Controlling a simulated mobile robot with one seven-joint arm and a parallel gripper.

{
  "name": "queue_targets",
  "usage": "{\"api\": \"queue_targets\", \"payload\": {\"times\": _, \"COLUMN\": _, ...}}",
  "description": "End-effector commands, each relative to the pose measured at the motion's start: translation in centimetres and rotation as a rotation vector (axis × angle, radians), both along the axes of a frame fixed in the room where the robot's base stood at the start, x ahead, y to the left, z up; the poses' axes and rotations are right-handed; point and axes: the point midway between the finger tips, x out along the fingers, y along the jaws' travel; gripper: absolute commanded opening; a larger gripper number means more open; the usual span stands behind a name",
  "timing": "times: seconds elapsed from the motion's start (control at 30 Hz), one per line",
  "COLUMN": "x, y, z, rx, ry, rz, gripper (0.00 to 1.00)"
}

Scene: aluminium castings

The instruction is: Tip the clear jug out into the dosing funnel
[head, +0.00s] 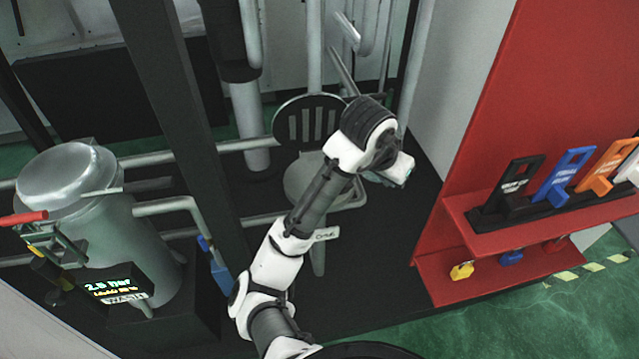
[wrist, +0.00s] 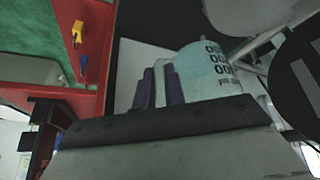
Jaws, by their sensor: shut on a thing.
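The clear jug shows in the wrist view (wrist: 207,68) as a pale, translucent vessel with dark printed marks, beside my gripper's dark fingers (wrist: 160,87). My gripper is shut on it. In the head view my gripper (head: 396,170) is at the arm's end, and the jug is mostly hidden there. The dosing funnel (head: 303,182) is a grey bowl tapering downward, left of and below my gripper, partly covered by my arm. A black slotted round lid (head: 298,122) stands raised at its back. I cannot see inside the jug or funnel.
A red panel with a shelf (head: 475,222) of coloured tags stands at the right. Pipes (head: 255,125) and a dark post (head: 165,90) are behind and left. A metal vessel (head: 70,180) with a red-handled lever and lit display stands at the left.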

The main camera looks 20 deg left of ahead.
Motion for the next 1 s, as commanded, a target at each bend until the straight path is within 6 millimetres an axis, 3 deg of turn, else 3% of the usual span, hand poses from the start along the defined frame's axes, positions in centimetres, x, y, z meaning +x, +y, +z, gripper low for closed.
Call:
{"api": "queue_targets", "payload": {"times": 0.5, "x": -0.7, "y": 1.0, "z": -1.1, "rx": -0.246, "ry": -0.123, "rz": 0.008, "gripper": 0.0}}
{"api": "queue_targets", "payload": {"times": 1.0, "x": -1.2, "y": 2.1, "z": -0.2, "rx": -0.415, "ry": -0.214, "rz": 0.008, "gripper": 0.0}}
